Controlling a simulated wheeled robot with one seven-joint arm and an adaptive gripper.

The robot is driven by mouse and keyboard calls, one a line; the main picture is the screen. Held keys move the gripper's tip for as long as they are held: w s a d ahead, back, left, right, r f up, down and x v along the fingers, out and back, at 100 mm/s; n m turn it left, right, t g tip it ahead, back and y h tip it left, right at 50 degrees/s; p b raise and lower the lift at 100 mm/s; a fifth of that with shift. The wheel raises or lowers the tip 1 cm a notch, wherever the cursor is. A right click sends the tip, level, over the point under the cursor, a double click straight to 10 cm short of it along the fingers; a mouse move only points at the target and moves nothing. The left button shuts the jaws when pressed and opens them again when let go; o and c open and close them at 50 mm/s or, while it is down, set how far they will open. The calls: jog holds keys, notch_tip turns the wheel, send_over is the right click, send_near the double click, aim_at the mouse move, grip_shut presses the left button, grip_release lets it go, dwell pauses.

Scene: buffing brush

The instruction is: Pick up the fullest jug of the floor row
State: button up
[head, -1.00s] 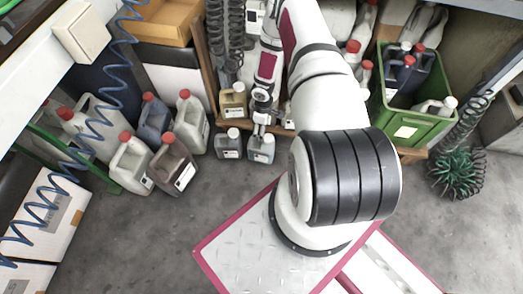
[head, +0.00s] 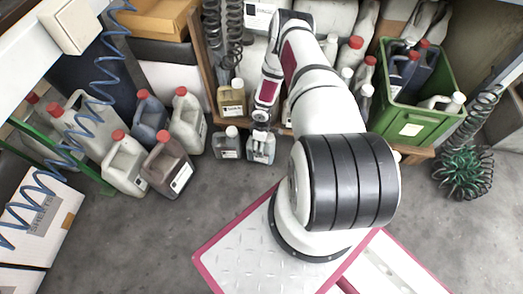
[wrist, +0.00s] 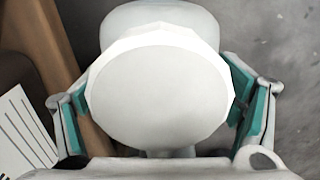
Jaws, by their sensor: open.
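Two small jugs with white caps stand side by side on the floor below the shelf, a left jug (head: 227,145) and a right jug (head: 262,150). Both look grey with pale labels; their fill levels are too small to tell. In the wrist view, a large white round cap (wrist: 158,95) lies between the open teal-padded fingers of my gripper (wrist: 165,112). I cannot tell whether the pads touch it.
Several larger red-capped jugs (head: 168,165) stand on the floor at left. A yellowish jug (head: 232,98) stands on the wooden shelf behind. A green crate (head: 418,128) with bottles is at right, near a green brush (head: 463,172). Grey floor in front of the row is clear.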

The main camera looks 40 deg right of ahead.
jog(key=shift+f, duration=0.1)
jog(key=c, duration=1.8)
jog(key=shift+w, duration=0.1)
jog(key=shift+c, duration=1.2)
